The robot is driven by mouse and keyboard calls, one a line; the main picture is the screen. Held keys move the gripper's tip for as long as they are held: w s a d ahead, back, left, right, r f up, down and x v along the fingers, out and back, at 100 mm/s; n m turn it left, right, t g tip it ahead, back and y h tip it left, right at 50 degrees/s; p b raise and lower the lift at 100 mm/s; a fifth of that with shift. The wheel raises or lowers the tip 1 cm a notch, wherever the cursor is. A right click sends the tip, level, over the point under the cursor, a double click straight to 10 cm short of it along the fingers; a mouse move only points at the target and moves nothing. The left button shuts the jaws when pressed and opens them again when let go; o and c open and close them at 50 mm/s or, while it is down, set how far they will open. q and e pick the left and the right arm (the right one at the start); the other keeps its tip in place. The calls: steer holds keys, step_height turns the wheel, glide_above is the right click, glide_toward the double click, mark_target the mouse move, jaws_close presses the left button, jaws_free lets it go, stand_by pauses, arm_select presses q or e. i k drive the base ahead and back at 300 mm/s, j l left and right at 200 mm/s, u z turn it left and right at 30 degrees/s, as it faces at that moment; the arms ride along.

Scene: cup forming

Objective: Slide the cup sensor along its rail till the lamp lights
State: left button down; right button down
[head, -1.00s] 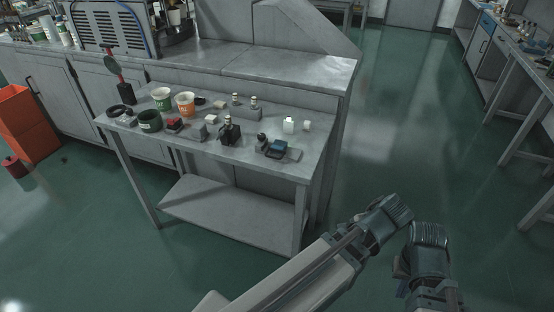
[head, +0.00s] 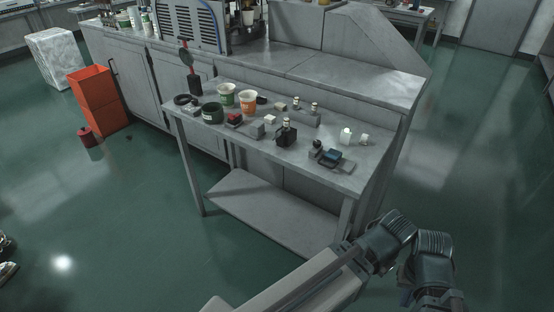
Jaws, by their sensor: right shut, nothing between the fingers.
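Small parts stand on the grey metal table (head: 222,145), too small for me to name the cup sensor, its rail or the lamp with certainty. A black upright device (head: 287,133) stands near the table's front edge. A low grey bar (head: 305,117) with two small light-topped posts lies behind it. A dark unit with a blue top (head: 332,155) is to the right. My right gripper (head: 432,292) is shut and empty at the lower right, apart from the table and partly hidden by its folded arm. My left gripper is not in view.
A green-white cup (head: 227,95), an orange cup (head: 248,101) and a dark green bowl (head: 211,113) stand on the table's left half. White pieces (head: 346,135) are at its right. An orange bin (head: 97,100) stands on the floor. Floor right of the table is clear.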

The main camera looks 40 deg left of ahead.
mark_target(334, 156)
steer(key=u, duration=1.2)
steer(key=i+j, duration=0.3)
steer(key=j, duration=0.15)
